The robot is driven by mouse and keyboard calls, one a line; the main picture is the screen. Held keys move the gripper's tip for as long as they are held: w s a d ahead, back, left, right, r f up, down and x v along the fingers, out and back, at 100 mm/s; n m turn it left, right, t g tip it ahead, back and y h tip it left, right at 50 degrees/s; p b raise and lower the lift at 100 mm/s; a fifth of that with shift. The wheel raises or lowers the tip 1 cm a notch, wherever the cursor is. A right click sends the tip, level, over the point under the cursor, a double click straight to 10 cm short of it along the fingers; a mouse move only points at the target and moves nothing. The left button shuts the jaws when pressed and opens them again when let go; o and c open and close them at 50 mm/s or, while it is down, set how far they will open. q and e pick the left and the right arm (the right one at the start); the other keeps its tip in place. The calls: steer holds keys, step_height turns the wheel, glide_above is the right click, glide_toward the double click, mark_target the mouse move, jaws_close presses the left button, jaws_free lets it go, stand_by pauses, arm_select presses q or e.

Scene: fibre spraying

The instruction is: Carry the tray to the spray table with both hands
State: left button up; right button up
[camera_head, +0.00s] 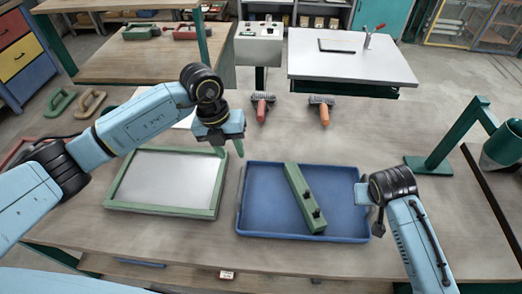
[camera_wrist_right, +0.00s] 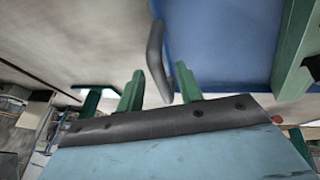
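The blue tray (camera_head: 258,218) lies flat on the wooden workbench, with a green bar (camera_head: 303,196) bearing dark knobs lying slantwise in it. My left gripper (camera_head: 229,152) points down by the tray's far left corner, its green fingers apart and empty. My right gripper (camera_head: 372,208) is at the tray's right rim; its fingers are mostly hidden in the head view. A white-topped table (camera_head: 345,65) stands at the back right.
A green-framed screen (camera_head: 165,180) lies left of the tray. A green stand (camera_head: 455,140) rises at the right. A grey box-shaped unit (camera_head: 259,45) stands at the back.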

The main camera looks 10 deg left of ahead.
steer(key=v, duration=1)
steer(key=shift+s+r, duration=0.15)
steer(key=shift+r, duration=0.25)
